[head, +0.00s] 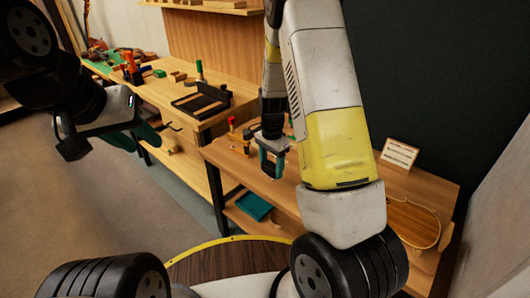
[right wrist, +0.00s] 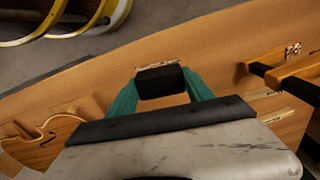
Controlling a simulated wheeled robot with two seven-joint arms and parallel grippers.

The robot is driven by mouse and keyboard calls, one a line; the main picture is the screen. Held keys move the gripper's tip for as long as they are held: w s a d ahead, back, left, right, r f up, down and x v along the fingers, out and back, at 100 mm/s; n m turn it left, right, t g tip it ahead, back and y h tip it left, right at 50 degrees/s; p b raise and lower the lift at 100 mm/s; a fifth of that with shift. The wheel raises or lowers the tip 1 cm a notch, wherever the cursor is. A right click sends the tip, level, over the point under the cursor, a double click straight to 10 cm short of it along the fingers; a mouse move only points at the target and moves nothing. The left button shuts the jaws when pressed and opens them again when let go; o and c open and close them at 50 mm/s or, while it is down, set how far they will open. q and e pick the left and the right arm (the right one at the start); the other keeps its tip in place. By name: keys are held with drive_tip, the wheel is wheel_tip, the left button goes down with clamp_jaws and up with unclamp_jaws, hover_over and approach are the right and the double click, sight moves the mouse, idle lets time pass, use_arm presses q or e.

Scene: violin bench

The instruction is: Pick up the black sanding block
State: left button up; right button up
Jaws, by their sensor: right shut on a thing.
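The black sanding block (right wrist: 160,82) shows in the right wrist view between the two teal fingers of my right gripper (right wrist: 163,88), which is shut on it. A pale, rough strip shows along the block's far edge. In the head view my right gripper (head: 272,163) is over the lower wooden bench; the block is hard to make out there. Whether the block touches the bench top or is just above it, I cannot tell. My left gripper (head: 142,135) is at the left, over the floor in front of the benches, away from the block. Its opening is not clear.
The lower bench (head: 410,184) carries a violin body (head: 412,224) and a small card (head: 399,152) at the right. Wooden-handled tools (right wrist: 290,72) lie beside the gripper in the right wrist view. A higher bench (head: 215,121) with a black tray (head: 202,101) stands behind.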

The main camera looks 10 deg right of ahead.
drive_tip(key=s+a+r, duration=0.1)
drive_tip(key=s+a, duration=0.5)
drive_tip(key=s, duration=0.6)
drive_tip(key=shift+r, duration=0.15)
